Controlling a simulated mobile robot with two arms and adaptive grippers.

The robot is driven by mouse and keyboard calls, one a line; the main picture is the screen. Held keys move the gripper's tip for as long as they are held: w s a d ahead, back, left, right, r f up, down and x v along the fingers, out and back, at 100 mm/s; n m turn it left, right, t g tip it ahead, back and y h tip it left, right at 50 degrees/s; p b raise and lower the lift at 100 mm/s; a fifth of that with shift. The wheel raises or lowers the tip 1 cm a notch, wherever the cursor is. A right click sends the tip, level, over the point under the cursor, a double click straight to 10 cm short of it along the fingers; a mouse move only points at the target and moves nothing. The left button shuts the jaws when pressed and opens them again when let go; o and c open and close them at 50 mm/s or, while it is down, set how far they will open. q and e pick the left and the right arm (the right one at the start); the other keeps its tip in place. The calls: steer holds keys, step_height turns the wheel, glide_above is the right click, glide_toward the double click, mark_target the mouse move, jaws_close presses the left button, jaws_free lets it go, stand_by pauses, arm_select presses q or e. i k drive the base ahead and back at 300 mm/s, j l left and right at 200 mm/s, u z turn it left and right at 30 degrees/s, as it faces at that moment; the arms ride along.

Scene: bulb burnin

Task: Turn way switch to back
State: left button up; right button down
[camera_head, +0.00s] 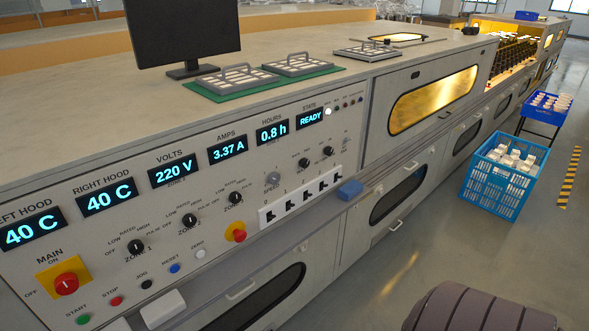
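The control panel (205,190) fills the left half of the view, on the front of a long bench. Neither of my grippers is in view.
The panel also has a red main knob (66,284), black zone knobs (135,246), a red stop button (239,236) and a white socket strip (300,199).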

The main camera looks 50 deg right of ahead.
mark_target(304, 163)
steer(key=i+l+z, duration=0.1)
steer(key=z, duration=1.05)
steer(key=l, duration=0.1)
